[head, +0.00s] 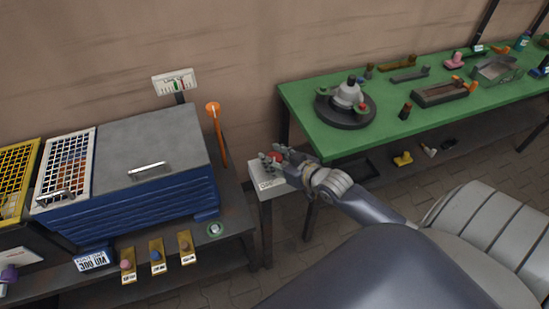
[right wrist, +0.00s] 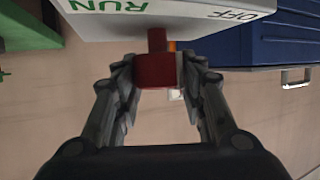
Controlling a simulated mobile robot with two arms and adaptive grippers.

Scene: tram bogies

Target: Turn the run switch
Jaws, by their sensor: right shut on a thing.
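The run switch is a pale box (head: 266,182) on a post between the dark bench and the green table. In the right wrist view the box (right wrist: 165,22) fills the top, upside down, with a green RUN mark on the left and a grey OFF mark on the right. Its red knob (right wrist: 155,70) sticks out from the box between my right gripper's fingers. My right gripper (head: 272,159) is shut on this knob; it also shows in the right wrist view (right wrist: 160,75). Which mark the knob points to cannot be told. My left gripper is not in view.
Left of the switch, a blue cabinet (head: 140,215) with a grey lid stands on the dark bench, with an orange-topped lever (head: 215,125) beside it. The green table (head: 310,105) on the right holds a round dark fixture (head: 345,110) and several parts.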

